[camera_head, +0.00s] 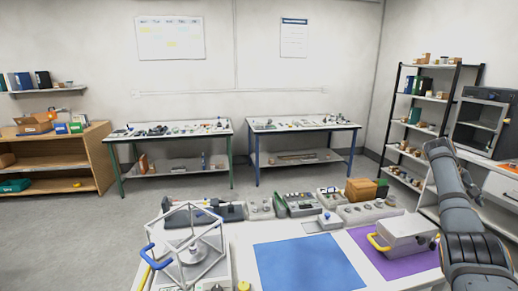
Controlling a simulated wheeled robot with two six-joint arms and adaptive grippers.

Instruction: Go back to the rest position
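My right arm (460,205) rises along the right edge of the view, in front of the purple mat's right side. I see its dark links, but no gripper fingers on it. My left arm and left gripper are not in view. On the near white table (243,252), a balance (193,252) with a clear frame over its pan stands at the left. A blue mat (308,264) lies bare in the middle. A grey metal block with a yellow handle (408,236) sits on a purple mat (394,264) at the right.
Trays of small parts (300,203) and a cardboard box (361,190) line the table's back edge. Two cluttered workbenches (170,140) (303,134) stand by the far wall. A shelf rack (428,110) and an oven (481,122) are at the right. Open floor lies left.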

